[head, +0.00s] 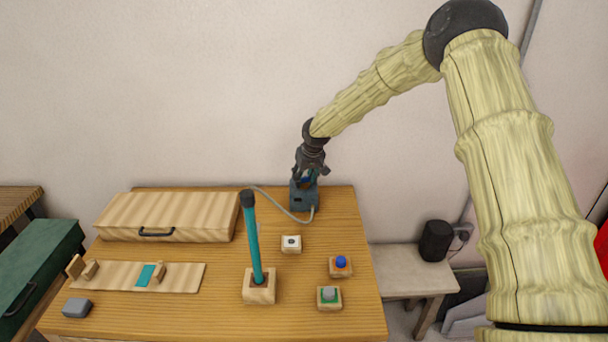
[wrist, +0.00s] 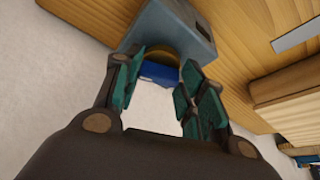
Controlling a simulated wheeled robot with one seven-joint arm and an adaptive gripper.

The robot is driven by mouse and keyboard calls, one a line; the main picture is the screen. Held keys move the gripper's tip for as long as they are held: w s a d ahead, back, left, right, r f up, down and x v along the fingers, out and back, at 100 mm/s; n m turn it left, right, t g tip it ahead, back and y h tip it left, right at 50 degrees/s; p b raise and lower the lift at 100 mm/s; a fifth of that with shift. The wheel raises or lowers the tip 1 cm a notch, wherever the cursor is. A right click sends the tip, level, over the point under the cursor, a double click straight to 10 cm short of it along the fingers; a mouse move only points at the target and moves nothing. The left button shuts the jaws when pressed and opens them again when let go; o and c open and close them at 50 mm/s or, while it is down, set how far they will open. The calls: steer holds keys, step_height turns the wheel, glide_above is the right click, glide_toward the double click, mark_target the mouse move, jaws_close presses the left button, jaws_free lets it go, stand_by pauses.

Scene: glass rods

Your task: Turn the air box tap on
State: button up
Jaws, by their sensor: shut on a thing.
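The air box (head: 304,197) is a blue-grey box at the back edge of the table, with a grey hose coming from it. It also shows at the top of the wrist view (wrist: 185,28). Its tap is a blue piece (wrist: 160,73) below a yellowish ring, between my fingers in the wrist view. My gripper (head: 308,172) is over the top of the box, pointing down. In the wrist view my gripper (wrist: 158,82) has its green-padded fingers on either side of the blue tap, shut on it. The finger contact is partly hidden in the head view.
On the table (head: 220,317) stand a teal rod in a wooden block (head: 259,287), a long wooden case (head: 168,218), a wooden rail (head: 185,277) and small blocks with buttons (head: 340,267). The wall is close behind the air box. The grey hose (head: 284,207) curves beside it.

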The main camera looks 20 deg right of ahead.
steer(key=n, duration=0.1)
steer(key=n+y+p, duration=0.1)
steer(key=n, duration=0.1)
steer(key=shift+d, duration=0.25)
steer(key=n+g+y, duration=0.1)
steer(key=n, duration=0.2)
steer(key=shift+w+d+f+b, duration=0.1)
steer(key=shift+d+f+b, duration=0.05)
steer(key=shift+b, duration=0.15)
steer(key=n+b, duration=0.1)
steer(key=n, duration=0.1)
steer(key=n+g+y+b, duration=0.1)
steer(key=n, duration=0.2)
steer(key=shift+w+d+g+y, duration=0.1)
steer(key=shift+w+g+y, duration=0.1)
steer(key=shift+g+y, duration=0.1)
steer(key=shift+w+n+g+b, duration=0.1)
steer(key=shift+n+g+b, duration=0.45)
steer(key=shift+n, duration=0.65)
steer(key=shift+d, duration=0.1)
steer(key=o, duration=1)
steer(key=v, duration=1.2)
steer(key=shift+d, duration=0.2)
